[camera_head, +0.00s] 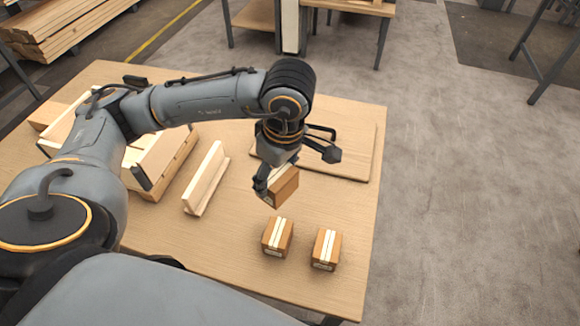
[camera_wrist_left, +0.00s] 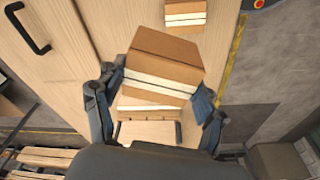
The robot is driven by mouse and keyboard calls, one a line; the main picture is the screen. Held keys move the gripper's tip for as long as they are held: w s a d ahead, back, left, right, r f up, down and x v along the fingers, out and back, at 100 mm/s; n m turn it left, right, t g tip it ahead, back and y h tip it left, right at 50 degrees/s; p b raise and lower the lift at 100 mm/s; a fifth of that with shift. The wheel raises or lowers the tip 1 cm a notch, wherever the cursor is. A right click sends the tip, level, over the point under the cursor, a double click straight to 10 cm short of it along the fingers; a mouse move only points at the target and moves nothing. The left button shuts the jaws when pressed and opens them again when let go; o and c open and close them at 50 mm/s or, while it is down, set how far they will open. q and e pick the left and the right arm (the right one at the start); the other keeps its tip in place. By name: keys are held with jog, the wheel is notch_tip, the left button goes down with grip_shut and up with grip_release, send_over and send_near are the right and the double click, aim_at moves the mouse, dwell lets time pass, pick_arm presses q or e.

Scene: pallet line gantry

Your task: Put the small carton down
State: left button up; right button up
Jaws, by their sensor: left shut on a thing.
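My left gripper (camera_head: 291,172) is shut on a small brown carton (camera_head: 284,188) with a pale band, held tilted above the table (camera_head: 240,253). In the left wrist view the held carton (camera_wrist_left: 165,60) sits between the two dark fingers of the gripper (camera_wrist_left: 153,98). Two similar cartons stand on the table near its front right corner: a left one (camera_head: 277,237) and a right one (camera_head: 326,250). The wrist view shows another carton (camera_wrist_left: 185,14) beyond the held one, and a banded one (camera_wrist_left: 150,104) partly hidden below it. My right gripper is not in view.
A flat wooden board (camera_head: 350,150) lies at the table's back right, partly behind my gripper. An upright pale wooden piece (camera_head: 206,178) and a wooden box-like piece (camera_head: 168,160) stand to the left. Bare tabletop lies around the two standing cartons.

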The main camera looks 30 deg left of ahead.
pick_arm(q)
jog(key=a+f+n, duration=0.1)
jog(key=n, duration=0.2)
jog(key=s+a+n, duration=0.1)
jog(key=n, duration=0.1)
jog(key=s+a+f+n+g, duration=0.1)
jog(key=n, duration=0.2)
jog(key=shift+s+f+n, duration=0.2)
jog(key=shift+f+n, duration=0.1)
jog(key=n, duration=0.3)
jog(key=n+h+p, duration=0.1)
jog(key=n, duration=0.1)
send_over(297, 198)
jog(key=shift+g, duration=0.4)
jog(key=f, duration=1)
jog(key=shift+s+f, duration=0.2)
jog(key=shift+f, duration=0.1)
notch_tip(297, 198, down, 3)
jog(key=shift+w+p, duration=0.15)
jog(key=shift+p, duration=0.3)
jog(key=shift+f, duration=0.25)
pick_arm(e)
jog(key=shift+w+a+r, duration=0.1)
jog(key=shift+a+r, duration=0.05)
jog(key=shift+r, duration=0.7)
